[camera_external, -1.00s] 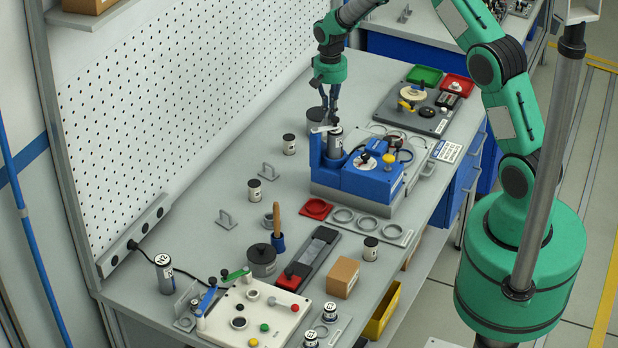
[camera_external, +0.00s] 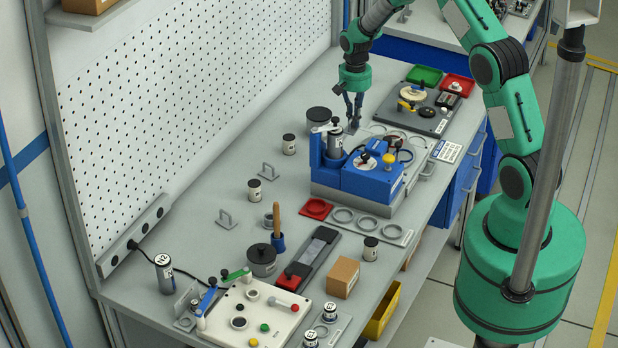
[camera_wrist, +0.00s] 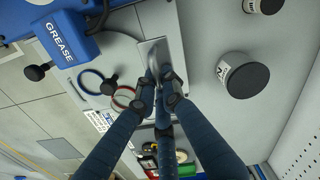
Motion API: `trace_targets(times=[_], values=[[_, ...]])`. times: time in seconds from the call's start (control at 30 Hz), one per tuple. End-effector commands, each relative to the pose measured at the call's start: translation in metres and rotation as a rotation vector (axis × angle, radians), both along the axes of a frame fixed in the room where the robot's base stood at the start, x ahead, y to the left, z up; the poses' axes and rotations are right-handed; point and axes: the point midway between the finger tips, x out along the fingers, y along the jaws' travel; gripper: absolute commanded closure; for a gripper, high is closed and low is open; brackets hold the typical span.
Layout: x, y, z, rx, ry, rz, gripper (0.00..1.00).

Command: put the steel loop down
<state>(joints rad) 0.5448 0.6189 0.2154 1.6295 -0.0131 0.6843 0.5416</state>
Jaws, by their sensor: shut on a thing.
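My gripper (camera_external: 353,122) is behind the blue fixture, low over the far part of the bench. In the wrist view the fingers of my gripper (camera_wrist: 160,76) are closed together on the steel loop (camera_wrist: 163,58), a grey bent bar on a flat plate. The fingers hide part of the loop. In the external view it is small and partly hidden by the fixture and fingers. I cannot tell whether its plate touches the bench.
A dark-lidded can (camera_external: 318,118) stands left of my gripper; it also shows in the wrist view (camera_wrist: 246,77). The blue fixture (camera_external: 372,178) is close in front. Two similar loops (camera_external: 268,171) (camera_external: 227,218) stand on the bench. A dark tool board (camera_external: 428,122) lies to the right.

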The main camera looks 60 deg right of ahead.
Motion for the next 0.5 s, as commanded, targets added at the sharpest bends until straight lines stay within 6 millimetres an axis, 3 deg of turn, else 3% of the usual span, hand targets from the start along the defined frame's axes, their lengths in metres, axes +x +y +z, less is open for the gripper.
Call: trace_targets(times=[0.27, 0.5], values=[[0.002, -0.001, 0.000, 0.000, 0.000, 0.000, 1.00], [0.019, -0.011, -0.002, 0.000, 0.000, 0.000, 1.00]])
